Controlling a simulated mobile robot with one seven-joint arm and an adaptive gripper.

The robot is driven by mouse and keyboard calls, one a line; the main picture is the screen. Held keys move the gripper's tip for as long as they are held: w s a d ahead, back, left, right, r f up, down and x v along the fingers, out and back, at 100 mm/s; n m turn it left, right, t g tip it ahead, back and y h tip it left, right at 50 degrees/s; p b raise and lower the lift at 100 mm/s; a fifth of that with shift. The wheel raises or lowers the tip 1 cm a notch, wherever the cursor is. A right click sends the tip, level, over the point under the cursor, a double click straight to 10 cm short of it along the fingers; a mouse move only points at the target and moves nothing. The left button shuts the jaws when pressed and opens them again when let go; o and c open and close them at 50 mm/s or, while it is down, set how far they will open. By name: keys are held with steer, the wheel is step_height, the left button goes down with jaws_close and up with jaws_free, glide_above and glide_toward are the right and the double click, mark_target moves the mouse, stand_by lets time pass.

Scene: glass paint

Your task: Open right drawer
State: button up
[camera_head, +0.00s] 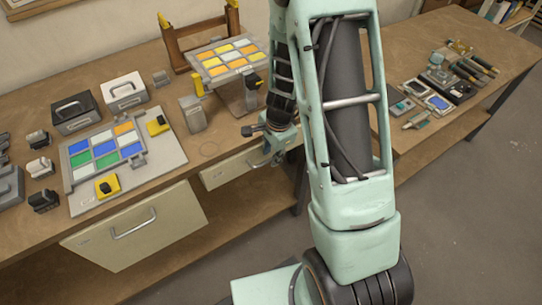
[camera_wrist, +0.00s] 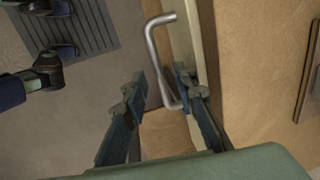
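The right drawer (camera_head: 222,174) is a pale front under the workbench edge, partly hidden by my arm in the head view. Its metal handle (camera_head: 259,161) is a bent bar, seen closer in the wrist view (camera_wrist: 154,52). My gripper (camera_head: 270,148) is at this drawer front. In the wrist view its two fingers (camera_wrist: 162,88) are spread apart, with the lower part of the handle between them. The right finger is close to the drawer front; contact with the handle cannot be told. The drawer looks roughly flush with the bench.
A larger left drawer (camera_head: 178,211) with its own handle (camera_head: 133,224) is left of the right drawer. The workbench top (camera_head: 215,148) holds a paint tray, boxes and a stand. A second bench area with tools (camera_head: 438,88) is at right.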

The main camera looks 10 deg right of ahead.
steer(key=shift+f, duration=0.45)
jaws_close()
steer(key=shift+w, duration=0.1)
